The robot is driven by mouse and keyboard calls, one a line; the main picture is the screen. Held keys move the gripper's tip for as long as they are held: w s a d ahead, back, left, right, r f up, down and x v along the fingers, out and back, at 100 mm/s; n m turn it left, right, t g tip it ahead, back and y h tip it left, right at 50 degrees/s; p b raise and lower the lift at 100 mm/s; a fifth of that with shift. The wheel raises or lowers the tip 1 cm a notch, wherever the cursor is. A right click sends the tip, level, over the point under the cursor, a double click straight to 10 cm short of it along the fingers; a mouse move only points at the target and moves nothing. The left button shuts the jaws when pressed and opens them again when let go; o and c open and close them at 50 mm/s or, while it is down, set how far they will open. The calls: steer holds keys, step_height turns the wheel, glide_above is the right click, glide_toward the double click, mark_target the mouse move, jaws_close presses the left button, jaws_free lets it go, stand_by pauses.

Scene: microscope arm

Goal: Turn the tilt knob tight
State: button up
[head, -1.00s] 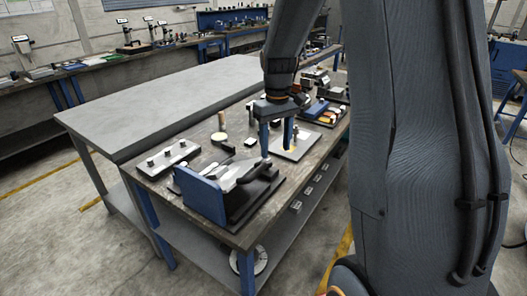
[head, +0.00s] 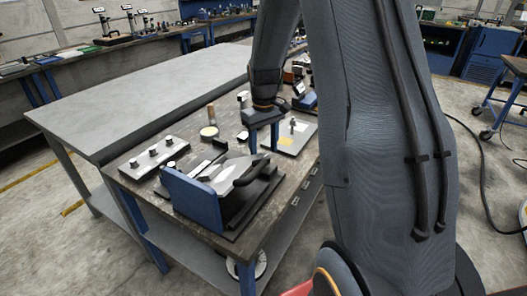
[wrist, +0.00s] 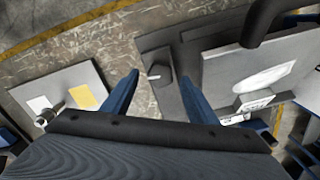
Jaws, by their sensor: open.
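The microscope arm unit, with a blue end block (head: 193,199) and a dark base, stands on the near part of the bench. A small dark knob with a pale pointer (wrist: 160,73), apparently the tilt knob, is on the unit's near side there. My gripper (head: 263,151) is open, fingers down, just behind the unit in the head view. In the wrist view, my gripper's (wrist: 157,70) two blue fingers lie on either side of the knob with gaps. Contact is not visible. I cannot make out the knob in the head view.
A flat plate with a yellow patch (head: 287,140) lies right of my gripper. A grey strip with several knobs (head: 153,158) is at the left of the bench. A round-based wooden-handled item (head: 209,130) stands behind. An empty grey table (head: 140,95) adjoins.

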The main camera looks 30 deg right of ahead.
steer(key=shift+f, duration=1.05)
steer(key=c, duration=1.1)
steer(key=shift+o, duration=0.2)
